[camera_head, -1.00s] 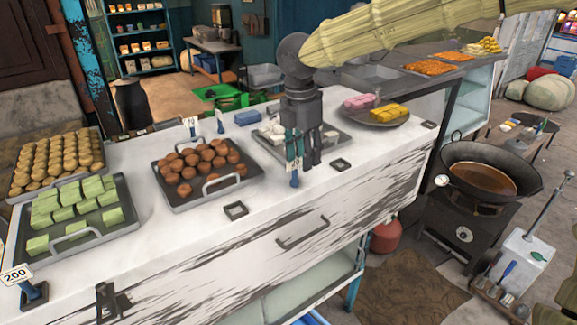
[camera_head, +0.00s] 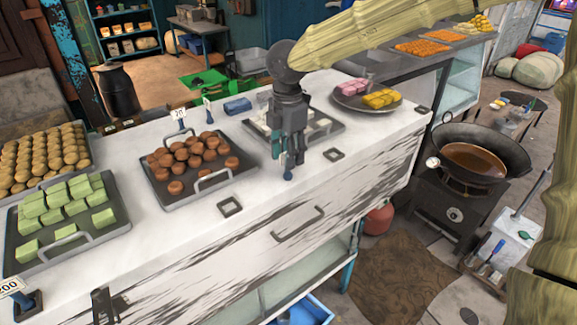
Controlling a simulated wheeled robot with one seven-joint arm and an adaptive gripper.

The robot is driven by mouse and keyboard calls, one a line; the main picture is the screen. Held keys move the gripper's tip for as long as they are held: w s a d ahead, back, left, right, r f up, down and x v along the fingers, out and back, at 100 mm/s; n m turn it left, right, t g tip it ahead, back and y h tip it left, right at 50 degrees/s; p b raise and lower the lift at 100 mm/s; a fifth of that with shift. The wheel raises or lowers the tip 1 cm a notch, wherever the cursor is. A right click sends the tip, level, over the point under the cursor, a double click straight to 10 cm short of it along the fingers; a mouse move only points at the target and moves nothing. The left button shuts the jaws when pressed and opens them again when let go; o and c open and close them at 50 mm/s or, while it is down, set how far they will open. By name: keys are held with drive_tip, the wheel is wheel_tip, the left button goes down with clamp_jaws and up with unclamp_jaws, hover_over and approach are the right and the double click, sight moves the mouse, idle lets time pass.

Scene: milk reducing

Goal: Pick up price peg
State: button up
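A price peg (camera_head: 288,174) shows only as a small blue piece at the counter's front part, just below my gripper's fingertips. The rest of it is hidden behind the fingers. My gripper (camera_head: 288,158) points down over it, in front of the grey tray of white pieces (camera_head: 325,127). I cannot tell whether the fingers are shut on the peg or only around it. Other price pegs stand on the counter: two behind the brown sweets, one with a white card (camera_head: 180,117) and one beside it (camera_head: 207,108), and one marked 200 (camera_head: 28,302) at the lower left.
The white counter (camera_head: 270,195) holds trays of brown sweets (camera_head: 195,160), green blocks (camera_head: 65,215) and round tan sweets (camera_head: 40,160). A plate (camera_head: 350,100) of pink and yellow sweets stands at the right. A large pan (camera_head: 480,155) is on a stove beyond the counter.

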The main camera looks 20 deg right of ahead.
drive_tip(key=shift+w+f+p, duration=0.15)
drive_tip(key=shift+f+p, duration=0.5)
drive_tip(key=shift+f, duration=1.2)
drive_tip(key=shift+d, duration=0.1)
clamp_jaws()
